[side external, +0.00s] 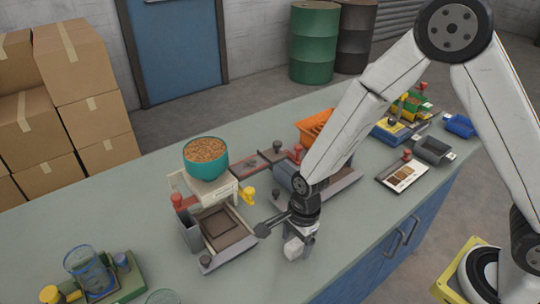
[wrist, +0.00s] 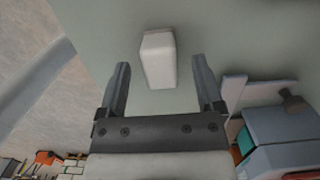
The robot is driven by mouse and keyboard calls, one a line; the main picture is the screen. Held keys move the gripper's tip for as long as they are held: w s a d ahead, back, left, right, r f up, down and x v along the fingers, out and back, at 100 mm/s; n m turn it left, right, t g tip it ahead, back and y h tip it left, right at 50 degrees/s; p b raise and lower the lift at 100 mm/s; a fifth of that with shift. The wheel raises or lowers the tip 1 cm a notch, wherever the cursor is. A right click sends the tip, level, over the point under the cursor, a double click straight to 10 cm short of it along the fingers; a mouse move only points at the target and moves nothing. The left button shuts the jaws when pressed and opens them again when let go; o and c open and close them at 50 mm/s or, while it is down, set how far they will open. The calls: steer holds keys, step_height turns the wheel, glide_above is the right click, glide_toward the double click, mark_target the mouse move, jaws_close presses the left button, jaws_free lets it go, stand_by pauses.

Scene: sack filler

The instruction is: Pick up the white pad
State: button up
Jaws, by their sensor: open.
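The white pad (wrist: 158,58) is a small pale block with rounded edges on the grey-green bench top. In the wrist view it lies ahead of my gripper (wrist: 161,72), its near end reaching between the two dark fingers, with a gap on each side. My gripper is open and empty. In the side external view my gripper (side external: 300,238) points down near the bench's front edge, and the white pad (side external: 293,248) shows at its fingers, partly hidden by them. I cannot tell the height of the fingertips above the bench.
Left of my gripper stands the filler, with a teal bowl of grain (side external: 206,158) and a square tray (side external: 222,232). A grey block (wrist: 283,128) is close to the right finger. The bench top (side external: 150,215) has free room.

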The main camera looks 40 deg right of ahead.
steer(key=shift+a+f, duration=0.1)
steer(key=shift+f, duration=0.8)
jaws_close()
